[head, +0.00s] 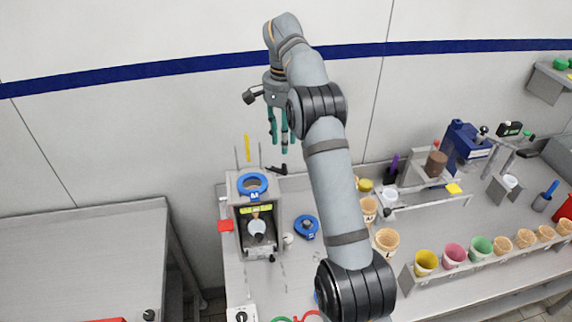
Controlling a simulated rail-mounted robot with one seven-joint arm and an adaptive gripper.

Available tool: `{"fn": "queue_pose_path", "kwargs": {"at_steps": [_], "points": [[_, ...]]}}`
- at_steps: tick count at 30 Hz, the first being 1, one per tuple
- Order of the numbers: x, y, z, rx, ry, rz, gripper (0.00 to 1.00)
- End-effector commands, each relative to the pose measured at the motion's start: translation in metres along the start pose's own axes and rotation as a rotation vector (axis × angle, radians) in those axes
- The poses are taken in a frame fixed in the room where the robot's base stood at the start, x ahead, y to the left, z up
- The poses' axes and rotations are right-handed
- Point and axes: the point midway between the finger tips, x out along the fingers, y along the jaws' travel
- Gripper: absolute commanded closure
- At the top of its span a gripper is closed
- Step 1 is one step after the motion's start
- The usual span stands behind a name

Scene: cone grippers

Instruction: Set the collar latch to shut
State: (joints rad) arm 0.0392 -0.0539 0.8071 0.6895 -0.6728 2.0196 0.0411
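A grey box-shaped machine (238,188) stands at the back left of the bench, with a blue ring (253,193) on its top and a pale cup-like piece in its open front. A small black lever (278,170) lies behind the machine's top right, and a red tab (225,226) sticks out at its left side. I cannot tell which part is the collar latch or how it is set. My gripper (279,147) hangs above and behind the machine's right side, near the wall. Its teal fingers point down, apart and empty.
A second blue ring piece (306,227) lies right of the machine. My arm hides part of the bench. A rack of cones and coloured cups (452,270) stands at the right, with a blue device (465,142) behind. The left table (85,235) is mostly clear.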

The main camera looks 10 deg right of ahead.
Motion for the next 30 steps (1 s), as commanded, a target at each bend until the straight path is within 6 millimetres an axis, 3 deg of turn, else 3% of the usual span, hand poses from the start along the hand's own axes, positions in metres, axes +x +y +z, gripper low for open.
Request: {"fn": "queue_pose_path", "kwargs": {"at_steps": [1,6,13,26,30], "points": [[0.016,0.001,0.0,-0.002,-0.001,0.002,0.69],[0.047,0.001,0.001,-0.002,-0.002,0.002,0.69],[0.078,0.001,0.0,-0.001,-0.001,0.001,0.69],[0.088,0.0,0.0,-0.001,0.001,-0.001,0.69],[0.088,0.0,0.0,-0.001,0.001,-0.001,0.77]]}}
